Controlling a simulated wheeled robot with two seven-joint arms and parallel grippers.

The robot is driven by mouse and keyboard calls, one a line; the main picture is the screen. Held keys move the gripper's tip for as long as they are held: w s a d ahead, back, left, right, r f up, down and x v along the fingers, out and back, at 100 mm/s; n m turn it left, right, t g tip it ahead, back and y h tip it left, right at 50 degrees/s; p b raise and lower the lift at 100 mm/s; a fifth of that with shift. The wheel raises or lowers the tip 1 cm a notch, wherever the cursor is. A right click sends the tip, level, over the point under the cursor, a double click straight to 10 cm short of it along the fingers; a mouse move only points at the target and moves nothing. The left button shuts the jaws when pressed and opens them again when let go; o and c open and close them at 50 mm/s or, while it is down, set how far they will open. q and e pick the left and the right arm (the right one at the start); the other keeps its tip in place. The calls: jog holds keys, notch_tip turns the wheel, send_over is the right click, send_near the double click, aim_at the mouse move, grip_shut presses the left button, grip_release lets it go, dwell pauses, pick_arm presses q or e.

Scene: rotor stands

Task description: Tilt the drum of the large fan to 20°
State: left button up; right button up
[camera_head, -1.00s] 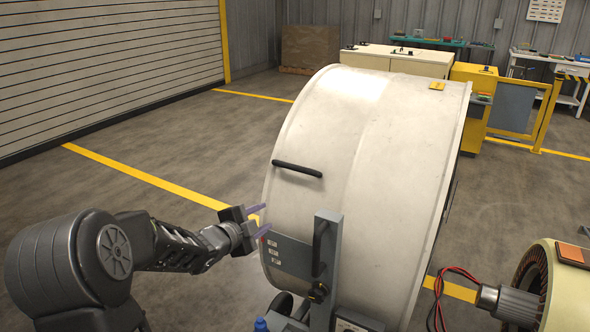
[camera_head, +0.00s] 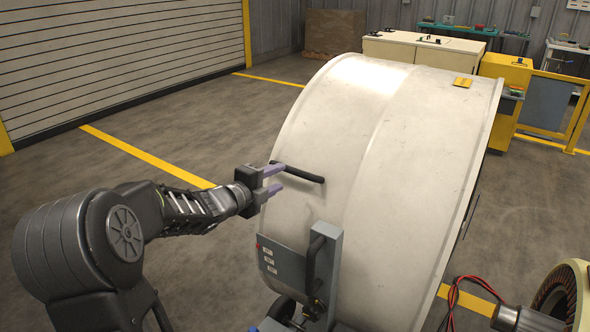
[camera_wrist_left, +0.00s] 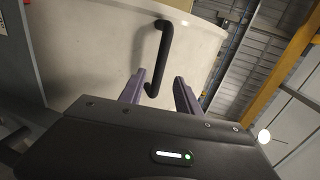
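The large fan's white drum (camera_head: 345,150) fills the middle of the head view. A black bar handle (camera_head: 299,173) sticks out of its left side, and a grey bracket (camera_head: 325,270) with a second black handle (camera_head: 314,262) stands below it. My left gripper (camera_head: 275,179) is open at the left end of the upper handle. In the left wrist view the same handle (camera_wrist_left: 160,55) reaches down between the two purple fingers (camera_wrist_left: 156,90), with a gap on each side. My right gripper is not in view.
A motor with a copper-wound ring (camera_head: 560,292) and red and black wires (camera_head: 455,298) stands at the lower right. A yellow barrier (camera_head: 575,125) and cabinets (camera_head: 420,50) stand behind the drum. The floor to the left is clear.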

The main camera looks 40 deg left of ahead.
aim_at(291, 172)
pick_arm(q)
jog(key=shift+p+x, duration=0.3)
jog(key=shift+x, duration=3.7)
jog(key=shift+c, duration=0.4)
grip_shut()
